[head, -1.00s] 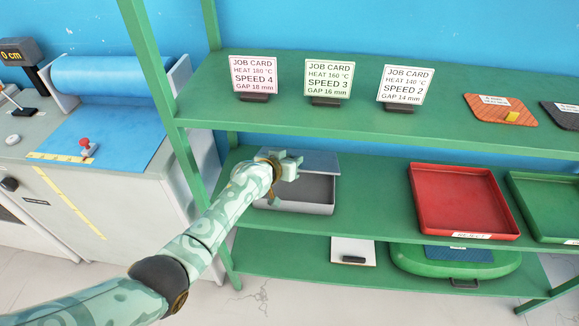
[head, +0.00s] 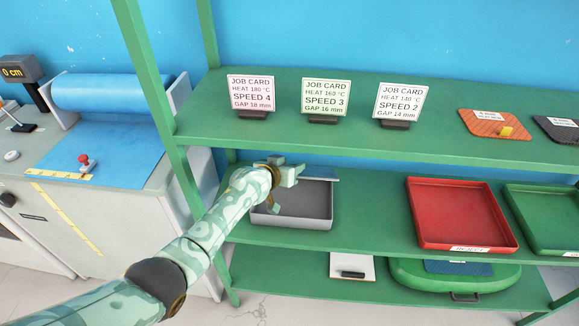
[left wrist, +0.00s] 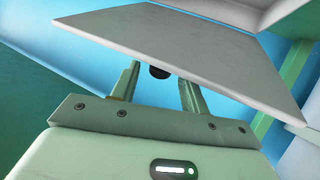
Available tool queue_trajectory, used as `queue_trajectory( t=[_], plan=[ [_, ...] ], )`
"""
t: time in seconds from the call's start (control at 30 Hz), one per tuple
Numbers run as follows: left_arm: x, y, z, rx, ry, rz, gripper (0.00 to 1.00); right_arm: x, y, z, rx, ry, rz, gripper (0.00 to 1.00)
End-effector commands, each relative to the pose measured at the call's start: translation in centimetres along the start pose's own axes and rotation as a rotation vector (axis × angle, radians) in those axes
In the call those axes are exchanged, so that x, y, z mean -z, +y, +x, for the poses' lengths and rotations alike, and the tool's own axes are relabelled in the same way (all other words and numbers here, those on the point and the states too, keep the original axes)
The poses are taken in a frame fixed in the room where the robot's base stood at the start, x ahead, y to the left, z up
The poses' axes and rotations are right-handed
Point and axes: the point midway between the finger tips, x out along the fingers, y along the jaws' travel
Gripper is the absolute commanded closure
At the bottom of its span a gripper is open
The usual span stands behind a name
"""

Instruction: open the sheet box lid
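The sheet box (head: 300,219) is a grey open-topped box on the middle shelf, and much of its inside shows. Its grey lid (head: 322,174) shows as a thin strip at the back of the box, partly hidden by my gripper. In the left wrist view the lid (left wrist: 190,45) is a tilted flat panel above my fingers. A small black knob (left wrist: 160,72) on it appears between the fingertips, with gaps on both sides. My left gripper (head: 290,170) is over the back left of the box, its fingers (left wrist: 160,80) apart. My right gripper is not in view.
A red tray (head: 462,215) and a green tray (head: 548,216) stand to the right on the same shelf. The upper shelf (head: 300,131), with job cards, is close above my gripper. A green shelf post (head: 160,105) stands left of my arm.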

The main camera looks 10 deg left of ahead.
Motion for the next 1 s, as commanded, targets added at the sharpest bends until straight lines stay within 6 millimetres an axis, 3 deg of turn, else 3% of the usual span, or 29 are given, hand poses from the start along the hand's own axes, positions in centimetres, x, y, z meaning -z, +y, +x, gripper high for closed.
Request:
queue_trajectory(
  t=[0.27, 0.5, 0.7, 0.83, 1.0],
  plan=[
    [0.1, 0.1, -1.1, 0.000, -0.002, 0.000, 0.55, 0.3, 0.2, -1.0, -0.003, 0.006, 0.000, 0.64],
    [0.7, 0.1, -7.0, 0.001, 0.000, 0.002, 0.55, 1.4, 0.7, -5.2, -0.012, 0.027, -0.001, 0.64],
    [0.4, 0.1, -12.2, 0.000, -0.001, 0.002, 0.55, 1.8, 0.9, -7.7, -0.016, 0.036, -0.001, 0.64],
    [0.2, 0.0, -14.5, 0.001, -0.001, 0.001, 0.55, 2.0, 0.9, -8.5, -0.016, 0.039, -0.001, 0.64],
    [0.1, 0.0, -16.1, 0.000, -0.001, 0.001, 0.55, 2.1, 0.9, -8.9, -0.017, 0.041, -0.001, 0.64]
  ],
)
